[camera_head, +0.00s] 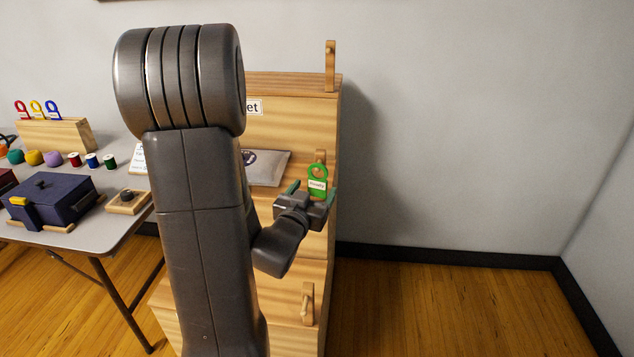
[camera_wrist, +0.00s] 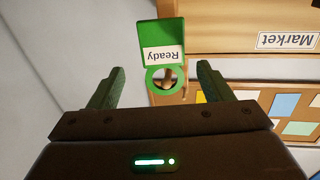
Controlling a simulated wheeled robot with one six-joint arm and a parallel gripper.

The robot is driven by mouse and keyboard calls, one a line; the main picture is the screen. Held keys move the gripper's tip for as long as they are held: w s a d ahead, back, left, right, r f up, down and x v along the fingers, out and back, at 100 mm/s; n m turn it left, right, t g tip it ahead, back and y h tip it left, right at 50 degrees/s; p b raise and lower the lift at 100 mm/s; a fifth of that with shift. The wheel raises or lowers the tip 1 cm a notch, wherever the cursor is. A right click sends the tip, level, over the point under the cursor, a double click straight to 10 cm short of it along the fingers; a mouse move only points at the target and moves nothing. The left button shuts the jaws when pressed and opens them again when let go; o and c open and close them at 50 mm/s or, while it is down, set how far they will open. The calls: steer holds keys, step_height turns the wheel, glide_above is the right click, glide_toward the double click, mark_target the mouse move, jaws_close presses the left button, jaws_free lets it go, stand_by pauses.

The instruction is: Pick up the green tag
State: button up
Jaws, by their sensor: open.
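The green tag (camera_head: 317,172) has a ring at one end and a white label. It hangs at a wooden peg (camera_head: 320,157) on the side of the wooden cabinet. In the wrist view the tag (camera_wrist: 170,32) appears upside down, and its label reads "Ready". The peg shows through its ring. My gripper (camera_head: 311,194) is open, with its green fingers to either side of the tag's line. In the wrist view the open fingers (camera_wrist: 161,77) stand left and right of the ring with gaps on both sides. Nothing is held.
The wooden cabinet (camera_head: 290,120) has another peg (camera_head: 330,65) on top and one low down (camera_head: 307,304). A table (camera_head: 90,236) at left holds spools, a dark box (camera_head: 50,199) and a tag rack (camera_head: 55,136). Floor at right is clear.

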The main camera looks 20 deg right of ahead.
mark_target(317, 179)
steer(key=x, duration=0.6)
steer(key=shift+w+d+r+p, duration=0.1)
steer(key=shift+w+r+p, duration=0.15)
steer(key=shift+w+p, duration=0.1)
steer(key=c, duration=1.1)
steer(key=shift+r, duration=0.1)
steer(key=shift+s+a+r, duration=0.2)
steer(key=shift+a+r, duration=0.05)
steer(key=shift+r, duration=0.45)
steer(key=v, duration=1.7)
steer(key=shift+s+a, duration=0.15)
